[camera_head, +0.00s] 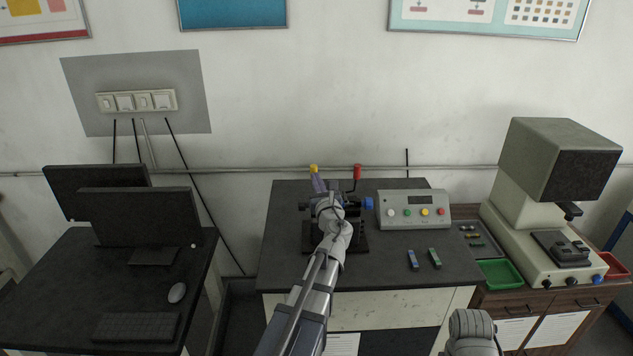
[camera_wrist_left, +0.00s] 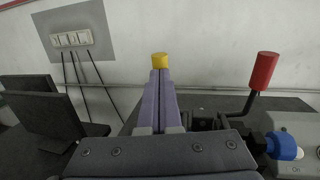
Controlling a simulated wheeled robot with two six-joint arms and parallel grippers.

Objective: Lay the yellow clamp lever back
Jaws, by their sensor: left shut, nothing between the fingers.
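The yellow clamp lever shows only as its yellow knob (camera_head: 313,168), at the back of the dark bench. The knob (camera_wrist_left: 160,60) also shows in the left wrist view, just past the fingertips; whether they touch it I cannot tell. Its stem is hidden behind my fingers. My left gripper (camera_head: 317,179) has purple fingers, shut together and empty, reaching over the clamp fixture (camera_head: 308,238). The fingers (camera_wrist_left: 160,78) point straight at the knob in the wrist view. My arm hides much of the fixture.
A red-handled lever (camera_head: 357,172) stands right of the knob, with a blue knob (camera_head: 368,203) below it. A grey control box (camera_head: 413,212) with coloured buttons is further right. Two small blocks (camera_head: 413,259) (camera_head: 434,258) lie in front of it. Monitors (camera_head: 135,215) stand left.

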